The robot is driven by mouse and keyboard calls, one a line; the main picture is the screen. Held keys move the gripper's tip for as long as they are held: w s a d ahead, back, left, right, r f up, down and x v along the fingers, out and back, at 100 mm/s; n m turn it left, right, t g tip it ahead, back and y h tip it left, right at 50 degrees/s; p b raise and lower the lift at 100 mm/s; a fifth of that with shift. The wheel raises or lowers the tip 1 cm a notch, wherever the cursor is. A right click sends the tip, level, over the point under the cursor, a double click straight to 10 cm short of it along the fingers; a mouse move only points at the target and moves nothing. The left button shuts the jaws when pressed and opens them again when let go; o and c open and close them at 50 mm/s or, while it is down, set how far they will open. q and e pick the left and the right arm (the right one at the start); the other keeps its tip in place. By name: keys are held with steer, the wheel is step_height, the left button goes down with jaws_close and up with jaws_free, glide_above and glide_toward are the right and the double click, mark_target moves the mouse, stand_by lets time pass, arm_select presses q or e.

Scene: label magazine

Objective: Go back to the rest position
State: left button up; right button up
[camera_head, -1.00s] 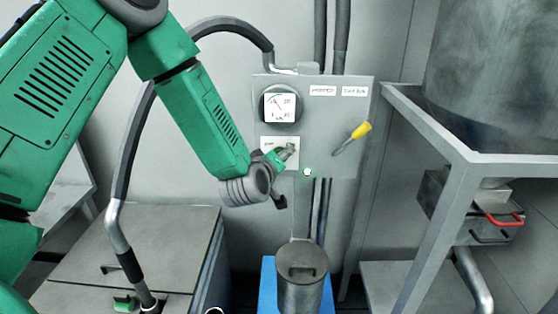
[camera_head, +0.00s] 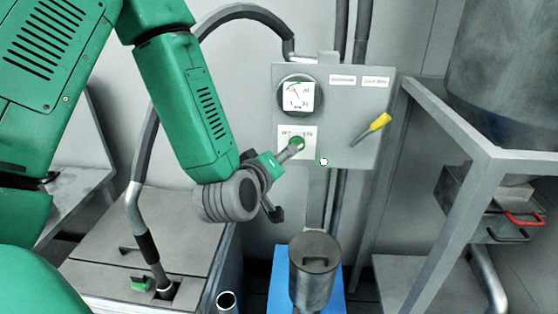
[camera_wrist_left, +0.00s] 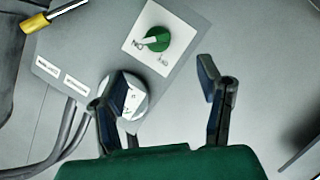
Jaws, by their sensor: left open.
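My left gripper (camera_head: 280,182) is open and empty in front of the grey wall panel (camera_head: 345,140). One finger overlaps the panel's green rotary knob (camera_head: 297,142) in the head view. In the left wrist view the open fingers (camera_wrist_left: 165,72) are apart, and the green knob (camera_wrist_left: 155,40) with its pale handle sits beyond them on a white plate, clear of both. My right gripper is not in view.
The panel carries a round gauge (camera_head: 300,95), a yellow-handled lever (camera_head: 376,123) and a small lamp (camera_head: 323,162). A grey lidded canister (camera_head: 314,275) stands below. A metal frame (camera_head: 460,190) with a large tank (camera_head: 505,70) is at the right, a grey cabinet (camera_head: 150,225) at the left.

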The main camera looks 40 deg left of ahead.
arm_select(q)
steer(key=shift+d, duration=0.1)
stand_by(0.3)
steer(key=s+d+f+m+g+h+b, duration=0.1)
steer(key=s+d+f+m+g+b, duration=0.15)
steer(key=f, duration=0.65)
steer(key=s+d+f+m+g+h+b, duration=0.15)
steer(key=s+f, duration=0.25)
steer(key=f, duration=0.5)
steer(key=s+d+f+m+g+h+b, duration=0.1)
steer(key=s+f+m+g+b, duration=0.2)
steer(key=f, duration=0.6)
steer(key=s+d+f+m+g+b, duration=0.1)
steer(key=s+f+m+g+b, duration=0.4)
steer(key=s+f, duration=1.1)
steer(key=s+m+g, duration=0.1)
steer(key=s, duration=0.1)
steer(key=shift+s+d+f+g, duration=0.15)
steer(key=shift+s+d+g, duration=0.05)
steer(key=shift+s+g, duration=0.15)
steer(key=shift+w+h, duration=0.15)
steer(key=shift+h, duration=0.1)
